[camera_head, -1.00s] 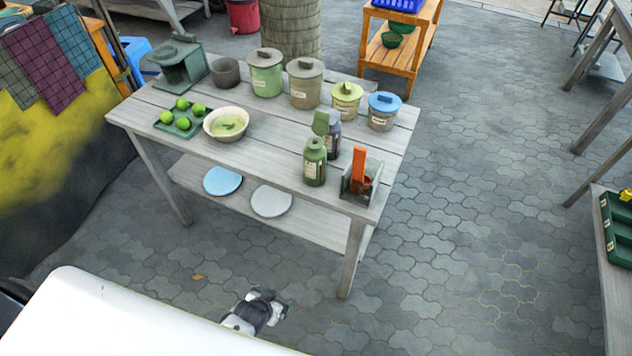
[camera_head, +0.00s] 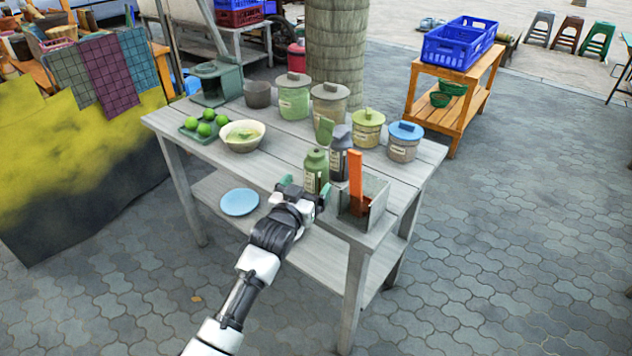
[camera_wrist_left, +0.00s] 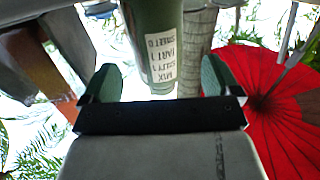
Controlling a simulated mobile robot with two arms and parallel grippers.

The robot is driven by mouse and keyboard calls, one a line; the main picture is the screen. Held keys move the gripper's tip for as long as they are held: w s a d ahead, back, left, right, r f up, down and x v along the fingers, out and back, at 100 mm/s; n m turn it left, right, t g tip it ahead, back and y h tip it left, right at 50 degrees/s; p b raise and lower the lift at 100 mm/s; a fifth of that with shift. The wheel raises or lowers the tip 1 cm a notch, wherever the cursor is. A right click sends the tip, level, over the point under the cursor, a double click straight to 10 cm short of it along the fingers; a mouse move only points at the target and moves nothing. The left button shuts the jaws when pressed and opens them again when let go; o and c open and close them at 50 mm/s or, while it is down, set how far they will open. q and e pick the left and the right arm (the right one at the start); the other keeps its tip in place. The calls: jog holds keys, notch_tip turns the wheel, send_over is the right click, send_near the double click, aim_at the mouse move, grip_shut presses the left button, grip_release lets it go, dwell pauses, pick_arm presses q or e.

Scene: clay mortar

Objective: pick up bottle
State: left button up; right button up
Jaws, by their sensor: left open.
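A green bottle (camera_head: 316,169) with a pale label stands upright at the front edge of the grey plank table, right of the middle. My left gripper (camera_head: 305,189) is open just in front of it, its two green fingertips apart. In the left wrist view the picture is upside down, and the labelled green bottle (camera_wrist_left: 160,45) shows between and beyond the open fingers (camera_wrist_left: 160,80). Contact cannot be made out. A darker grey bottle (camera_head: 339,160) stands right behind the green one. My right gripper does not show.
A grey box (camera_head: 372,208) with an orange upright piece stands close right of the bottles. Lidded jars (camera_head: 329,104) line the table's back. A bowl (camera_head: 242,137) and green fruits (camera_head: 205,129) are at left. The front table (camera_head: 275,165) left of the bottle is bare.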

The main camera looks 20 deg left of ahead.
aim_at(311, 181)
pick_arm(q)
jog(key=w, duration=0.4)
jog(key=shift+w+d+f, duration=0.1)
jog(key=shift+w+d, duration=0.05)
jog(key=shift+d, duration=0.15)
jog(key=shift+w+d, duration=0.1)
jog(key=shift+w, duration=0.45)
jog(key=c, duration=0.9)
jog(key=shift+c, duration=0.8)
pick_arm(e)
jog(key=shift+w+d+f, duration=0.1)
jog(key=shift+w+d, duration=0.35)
